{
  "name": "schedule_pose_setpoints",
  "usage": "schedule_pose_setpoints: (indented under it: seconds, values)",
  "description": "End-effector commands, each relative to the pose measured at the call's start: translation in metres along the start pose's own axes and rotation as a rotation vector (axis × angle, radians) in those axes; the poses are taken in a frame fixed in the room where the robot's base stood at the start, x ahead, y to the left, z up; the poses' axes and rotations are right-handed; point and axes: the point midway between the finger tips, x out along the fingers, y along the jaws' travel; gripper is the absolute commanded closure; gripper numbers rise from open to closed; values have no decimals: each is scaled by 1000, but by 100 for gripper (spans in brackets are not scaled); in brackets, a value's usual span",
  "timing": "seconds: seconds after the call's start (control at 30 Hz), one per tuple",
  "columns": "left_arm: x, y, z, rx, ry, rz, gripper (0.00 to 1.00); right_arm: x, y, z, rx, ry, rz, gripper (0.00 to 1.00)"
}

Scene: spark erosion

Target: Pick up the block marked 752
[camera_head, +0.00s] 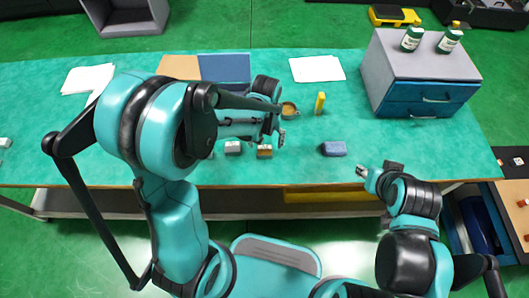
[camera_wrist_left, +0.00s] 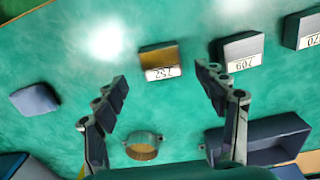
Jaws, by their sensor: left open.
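The block marked 752 (camera_wrist_left: 160,60) has a brown-gold top and a white label. In the head view it is the orange-brown block (camera_head: 264,152) on the table near the front edge. My left gripper (camera_head: 270,133) hangs just behind it in the head view. In the left wrist view my left gripper (camera_wrist_left: 160,84) is open and empty, its fingers apart, with the block just beyond the gap between the tips. No contact with the block shows. My right gripper (camera_head: 364,172) is at the table's front edge, too small to tell open or shut.
A grey block marked 709 (camera_wrist_left: 238,48) lies close beside, and another labelled block (camera_wrist_left: 309,30) farther right. A blue sponge-like piece (camera_head: 334,149), a round ring-shaped piece (camera_head: 289,109), a yellow piece (camera_head: 320,103) and a drawer cabinet (camera_head: 417,75) stand on the table (camera_head: 350,115).

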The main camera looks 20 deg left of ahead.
Motion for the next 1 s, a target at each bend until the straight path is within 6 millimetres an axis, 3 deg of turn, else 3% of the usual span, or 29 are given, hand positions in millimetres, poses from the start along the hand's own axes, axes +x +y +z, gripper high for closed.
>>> schedule_pose_setpoints:
  seconds: [0.2,0.47,0.5,0.57,0.77,1.0]
  values:
    - [38,-3,2,1,1,0,28,18,0,13,0,0,0,62]
    - [42,-3,2,1,1,0,28,19,0,13,0,0,0,62]
    - [42,-3,2,1,1,0,31,19,0,13,0,0,0,62]
    - [42,-3,2,1,1,0,47,18,0,13,0,0,0,62]
    - [42,-3,2,0,1,0,100,19,0,13,0,0,0,62]
    - [42,-3,2,0,1,0,100,18,0,13,0,0,0,62]
